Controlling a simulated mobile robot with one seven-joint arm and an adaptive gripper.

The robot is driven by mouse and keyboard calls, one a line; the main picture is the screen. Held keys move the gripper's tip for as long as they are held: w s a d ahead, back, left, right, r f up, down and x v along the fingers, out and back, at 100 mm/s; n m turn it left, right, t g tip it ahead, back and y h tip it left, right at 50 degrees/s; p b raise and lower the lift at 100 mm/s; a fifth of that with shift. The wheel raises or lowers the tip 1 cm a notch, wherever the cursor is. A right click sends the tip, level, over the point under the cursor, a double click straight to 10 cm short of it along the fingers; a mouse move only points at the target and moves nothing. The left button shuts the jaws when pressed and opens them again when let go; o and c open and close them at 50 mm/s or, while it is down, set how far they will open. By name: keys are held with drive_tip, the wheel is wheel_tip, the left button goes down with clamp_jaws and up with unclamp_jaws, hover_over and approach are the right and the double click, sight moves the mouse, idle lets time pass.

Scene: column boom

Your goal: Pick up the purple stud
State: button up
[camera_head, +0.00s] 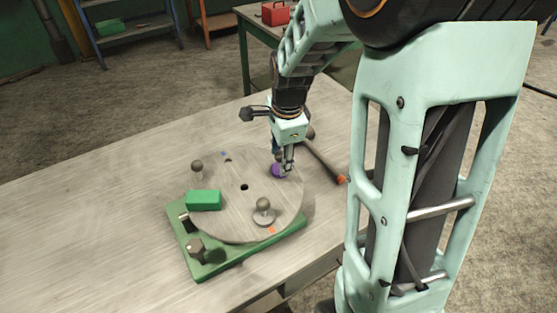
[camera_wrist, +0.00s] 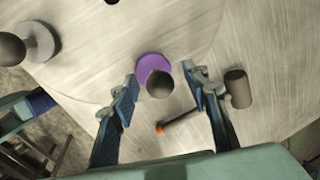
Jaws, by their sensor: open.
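The purple stud (camera_head: 278,170) stands at the far right rim of a round wooden disc (camera_head: 225,220). In the wrist view the stud (camera_wrist: 150,64) shows a purple round base and a dark ball knob. My gripper (camera_head: 285,167) is right at the stud, pointing down. In the wrist view my open gripper (camera_wrist: 160,84) has one finger on each side of the knob, with gaps visible on both sides. In the head view the gripper partly hides the stud.
A green block (camera_head: 204,200) and two grey studs (camera_head: 264,212) (camera_head: 197,173) are on the disc, which sits on a green base (camera_head: 206,269). A hammer (camera_head: 325,162) lies on the table behind my gripper. The table's left side is clear.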

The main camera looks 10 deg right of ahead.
clamp_jaws()
drive_tip(key=shift+r, duration=0.15)
